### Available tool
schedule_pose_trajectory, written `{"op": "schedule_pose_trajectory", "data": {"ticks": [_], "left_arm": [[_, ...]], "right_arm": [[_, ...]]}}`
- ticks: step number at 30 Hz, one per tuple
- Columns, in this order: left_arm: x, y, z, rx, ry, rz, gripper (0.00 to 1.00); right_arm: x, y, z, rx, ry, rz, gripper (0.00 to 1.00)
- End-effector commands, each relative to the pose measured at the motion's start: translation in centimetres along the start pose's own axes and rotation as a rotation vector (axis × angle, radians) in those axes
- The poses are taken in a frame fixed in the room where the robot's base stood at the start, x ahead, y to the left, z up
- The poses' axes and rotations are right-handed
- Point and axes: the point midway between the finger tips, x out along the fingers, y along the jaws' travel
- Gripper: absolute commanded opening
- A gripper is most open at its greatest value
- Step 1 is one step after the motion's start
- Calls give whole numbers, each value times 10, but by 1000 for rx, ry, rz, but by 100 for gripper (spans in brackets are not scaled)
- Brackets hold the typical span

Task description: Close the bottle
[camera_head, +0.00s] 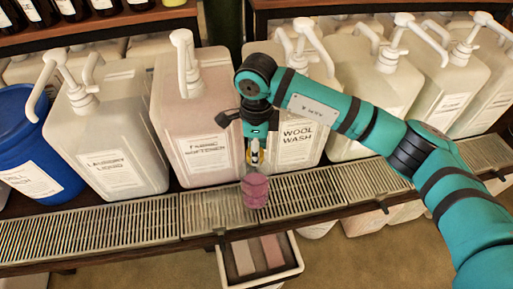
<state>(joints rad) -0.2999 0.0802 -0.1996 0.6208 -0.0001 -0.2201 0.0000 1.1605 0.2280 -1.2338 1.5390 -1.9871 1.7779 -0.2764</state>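A small pink, rounded object (255,191), which looks like the bottle, stands on the metal grate in front of the pump containers. My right arm comes in from the right, and its gripper (254,160) points down directly over the top of the pink object. The fingers are narrow and close to the pink object's top. Whether they touch it, or hold a cap, is too small to tell. No separate cap is clearly visible. My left gripper is not in view.
A slotted metal grate (90,232) runs along the shelf front. Behind it stand large pump containers: laundry liquid (110,140), fabric softener (195,115), wool wash (300,140) and others. A white crate (292,262) is below the shelf.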

Motion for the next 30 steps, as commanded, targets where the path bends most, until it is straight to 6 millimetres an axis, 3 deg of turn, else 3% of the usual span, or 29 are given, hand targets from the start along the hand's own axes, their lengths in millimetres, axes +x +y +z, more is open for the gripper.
{"op": "schedule_pose_trajectory", "data": {"ticks": [12,13,19,30], "left_arm": [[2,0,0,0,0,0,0],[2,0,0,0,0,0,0],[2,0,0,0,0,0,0],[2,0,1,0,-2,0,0]], "right_arm": [[2,0,0,0,0,0,30],[2,0,0,0,0,0,42],[2,0,0,0,0,0,67],[-6,-1,0,0,-2,-2,67]]}}
